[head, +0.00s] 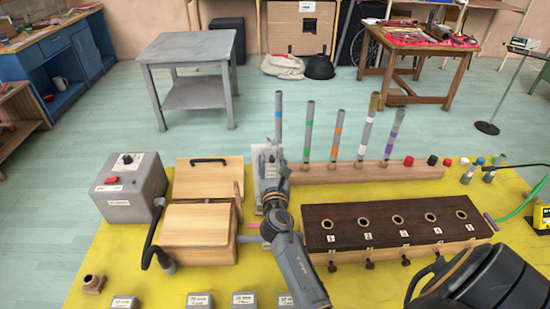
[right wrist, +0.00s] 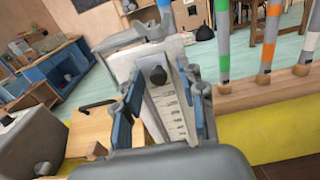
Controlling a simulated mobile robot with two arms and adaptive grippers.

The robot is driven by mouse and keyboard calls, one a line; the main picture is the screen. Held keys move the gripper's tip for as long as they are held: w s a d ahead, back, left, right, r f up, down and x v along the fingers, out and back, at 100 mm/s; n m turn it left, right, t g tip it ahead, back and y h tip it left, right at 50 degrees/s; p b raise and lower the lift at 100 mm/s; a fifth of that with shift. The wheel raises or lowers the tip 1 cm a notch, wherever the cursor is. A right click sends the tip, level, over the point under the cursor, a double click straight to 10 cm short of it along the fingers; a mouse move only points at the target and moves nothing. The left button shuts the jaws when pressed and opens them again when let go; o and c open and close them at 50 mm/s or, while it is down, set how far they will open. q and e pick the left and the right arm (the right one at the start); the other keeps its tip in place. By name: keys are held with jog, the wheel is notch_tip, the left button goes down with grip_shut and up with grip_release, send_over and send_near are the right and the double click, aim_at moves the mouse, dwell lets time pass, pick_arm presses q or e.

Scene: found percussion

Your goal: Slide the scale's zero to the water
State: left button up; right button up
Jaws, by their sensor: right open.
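The scale, a pale upright plate with dark graduation marks (right wrist: 172,115) and a dark knob (right wrist: 158,76), fills the middle of the right wrist view. In the head view its pale plate (head: 259,158) stands near the left end of the tube row, partly hidden by my right gripper (head: 272,172). My right gripper is open, and in the wrist view its two blue-grey fingers (right wrist: 164,98) lie on either side of the scale. I cannot tell whether they touch it. A grey tube with a blue band (head: 279,118) rises behind the scale. No water level is discernible. My left gripper is not in view.
Several colour-banded tubes (head: 308,130) stand along a wooden rail (head: 345,174) right of the scale. A dark-topped wooden block with holes (head: 350,222) is nearer. Left are a wooden box (head: 198,222) and a grey switch box (head: 132,185) with a black hose.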

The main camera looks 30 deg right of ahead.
jog(key=shift+s+a+r, duration=0.1)
jog(key=shift+a+r, duration=0.1)
jog(key=shift+c, duration=1.4)
grip_shut()
jog(key=shift+f+b, duration=0.3)
jog(key=shift+f, duration=0.1)
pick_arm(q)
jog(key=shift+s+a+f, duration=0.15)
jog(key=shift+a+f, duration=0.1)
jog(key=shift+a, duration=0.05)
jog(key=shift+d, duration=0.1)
pick_arm(e)
jog(key=shift+o, duration=1.4)
grip_release()
